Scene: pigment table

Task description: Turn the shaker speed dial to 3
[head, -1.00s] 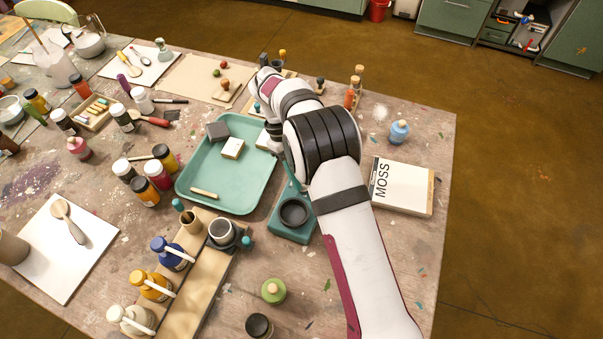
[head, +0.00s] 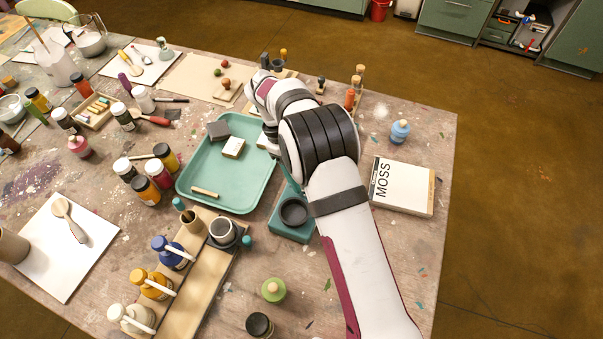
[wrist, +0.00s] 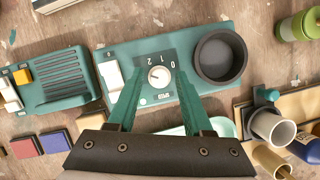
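The teal shaker (wrist: 205,35) lies across the middle of the wrist view, with a dark round cup holder (wrist: 220,57) at its right and a white rocker switch (wrist: 112,75) at its left. Its white speed dial (wrist: 158,75) sits on a dark plate marked 0, 1 and 2; I cannot make out a 3 or the dial's exact setting. My gripper (wrist: 159,82) is open, its teal fingers apart on either side of the dial. I cannot tell whether they touch it. In the head view the shaker (head: 288,231) shows partly; my arm hides the dial and gripper.
A second teal device (wrist: 68,85) with a ribbed top stands left of the shaker in the wrist view. A teal tray (head: 240,190) lies left of the shaker in the head view. A MOSS box (head: 408,187) is on the right.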

